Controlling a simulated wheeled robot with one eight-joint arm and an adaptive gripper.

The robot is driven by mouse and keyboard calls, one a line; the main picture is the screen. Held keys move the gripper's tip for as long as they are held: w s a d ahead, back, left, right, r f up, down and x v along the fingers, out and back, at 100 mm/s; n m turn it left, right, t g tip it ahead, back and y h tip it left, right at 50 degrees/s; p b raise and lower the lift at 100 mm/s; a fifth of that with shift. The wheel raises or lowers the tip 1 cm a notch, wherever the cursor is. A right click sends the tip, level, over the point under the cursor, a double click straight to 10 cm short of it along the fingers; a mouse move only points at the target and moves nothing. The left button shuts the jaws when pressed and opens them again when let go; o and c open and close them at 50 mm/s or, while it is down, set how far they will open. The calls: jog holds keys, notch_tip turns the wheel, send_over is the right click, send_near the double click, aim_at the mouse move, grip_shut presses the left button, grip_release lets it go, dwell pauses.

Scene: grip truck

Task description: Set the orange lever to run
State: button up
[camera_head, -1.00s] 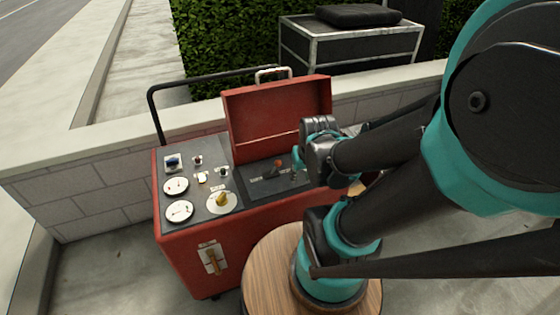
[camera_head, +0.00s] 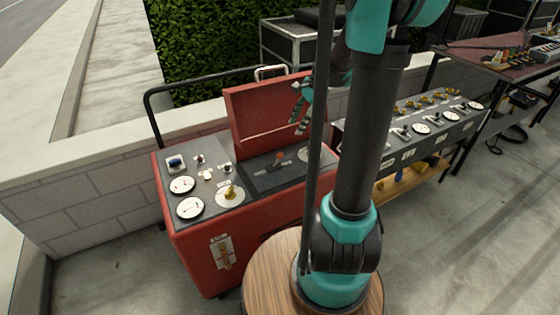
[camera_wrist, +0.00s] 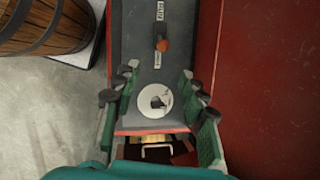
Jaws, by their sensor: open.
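The orange lever (camera_head: 280,156) stands on a dark panel at the foot of the raised red lid of a red wheeled cart. In the wrist view the orange lever (camera_wrist: 162,44) lies between two small white labels, too small to read surely. My gripper (camera_head: 301,107) is in front of the raised lid, above the panel and apart from the lever. In the wrist view my gripper (camera_wrist: 160,84) has its fingers spread with nothing between them. A round white dial (camera_wrist: 155,101) shows below, in the gap between the fingers.
The red lid (camera_head: 265,118) stands upright behind the panel. Left of it are gauges, switches and a yellow knob (camera_head: 230,191). An orange-brown handle (camera_head: 223,254) is on the cart's front. A second control panel (camera_head: 424,127) stands right. A wooden barrel (camera_wrist: 45,25) shows in the wrist view.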

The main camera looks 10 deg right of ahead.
aim_at(280, 154)
jog(key=shift+m, duration=0.7)
jog(key=x, duration=1.6)
jog(key=shift+w+a+f, duration=0.2)
jog(key=shift+w+f, duration=0.1)
jog(key=shift+f, duration=0.05)
grip_shut()
